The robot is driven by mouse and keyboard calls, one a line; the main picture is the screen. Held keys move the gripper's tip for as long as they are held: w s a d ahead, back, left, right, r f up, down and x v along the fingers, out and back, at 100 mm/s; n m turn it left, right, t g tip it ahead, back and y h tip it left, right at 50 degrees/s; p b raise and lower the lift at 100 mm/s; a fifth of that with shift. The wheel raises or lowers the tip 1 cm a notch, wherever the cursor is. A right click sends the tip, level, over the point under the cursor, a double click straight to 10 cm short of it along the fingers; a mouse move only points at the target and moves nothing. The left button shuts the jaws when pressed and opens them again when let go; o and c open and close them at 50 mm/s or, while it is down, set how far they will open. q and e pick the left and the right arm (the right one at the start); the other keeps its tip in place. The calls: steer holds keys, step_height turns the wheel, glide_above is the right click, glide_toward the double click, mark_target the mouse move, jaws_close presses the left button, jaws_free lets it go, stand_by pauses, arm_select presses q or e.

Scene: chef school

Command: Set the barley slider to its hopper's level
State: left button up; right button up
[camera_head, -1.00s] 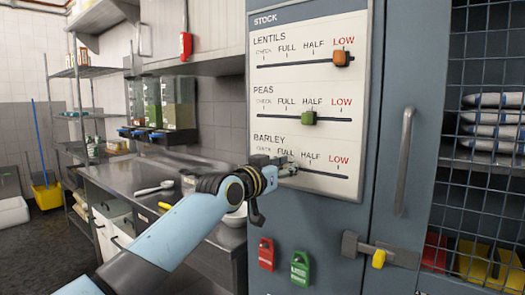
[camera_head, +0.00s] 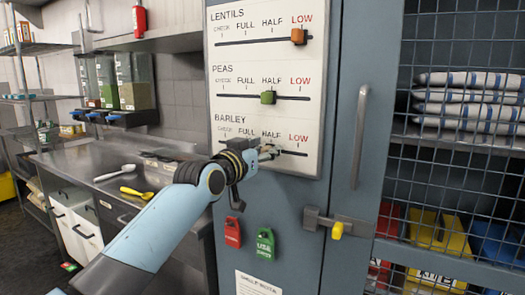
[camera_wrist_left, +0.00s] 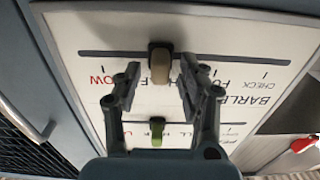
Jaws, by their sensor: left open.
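The barley slider's row is the lowest on the white stock board (camera_head: 214,100). In the left wrist view, seen upside down, its beige knob (camera_wrist_left: 160,66) sits on the dark track near HALF, between LOW and FULL. My left gripper (camera_wrist_left: 158,78) is open, one finger on each side of the knob with gaps showing; it hides the knob in the head view (camera_head: 268,153). The hoppers stand on the wall at the left. My right gripper is out of view.
The lentils knob (camera_head: 298,36) is at LOW and the peas knob (camera_head: 268,97) at HALF. A door handle (camera_head: 360,135) and latch (camera_head: 338,222) lie right of the board. Red (camera_head: 232,232) and green (camera_head: 265,244) tags hang below. A steel counter (camera_head: 85,165) stands left.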

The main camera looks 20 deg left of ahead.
arm_select(q)
steer(key=s+a, duration=0.1)
steer(key=s, duration=1.1)
steer(key=shift+f, duration=0.1)
